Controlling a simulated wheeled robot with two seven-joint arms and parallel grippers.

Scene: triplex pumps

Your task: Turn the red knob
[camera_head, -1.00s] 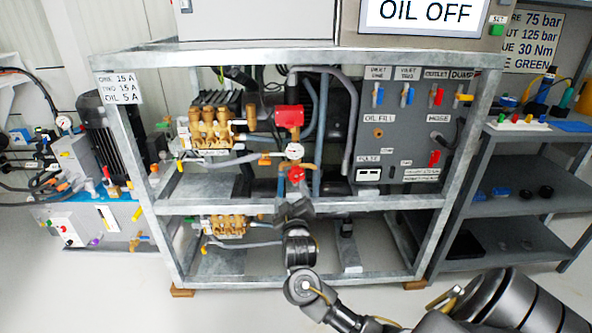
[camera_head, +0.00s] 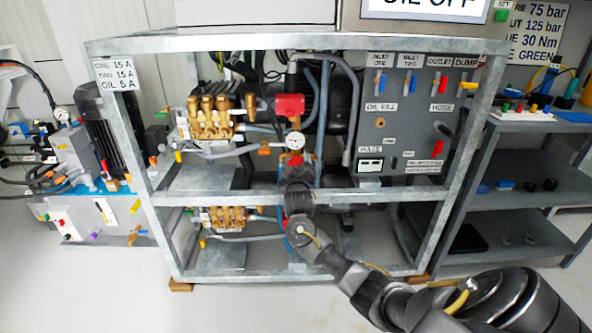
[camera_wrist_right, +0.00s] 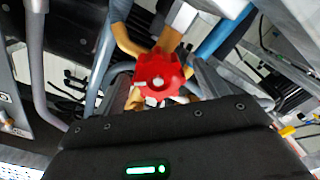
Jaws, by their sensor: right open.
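The red knob (camera_wrist_right: 160,77) is a lobed handwheel with a pale centre, close in front of my right gripper in the right wrist view. It sits on brass pipework. In the head view the red knob (camera_head: 286,159) shows only in part, below a round white gauge, with my right gripper (camera_head: 296,168) in front of it. My right gripper (camera_wrist_right: 165,82) is open, with its fingers beside the knob. I cannot tell whether they touch it. My left gripper is not in view.
The grey metal frame (camera_head: 462,150) surrounds the pumps, with a shelf bar under the knob. A white gauge (camera_head: 294,141) and a red box (camera_head: 290,105) are just above. A grey valve panel (camera_head: 405,130) stands to the right. Blue and grey pipes run close by.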

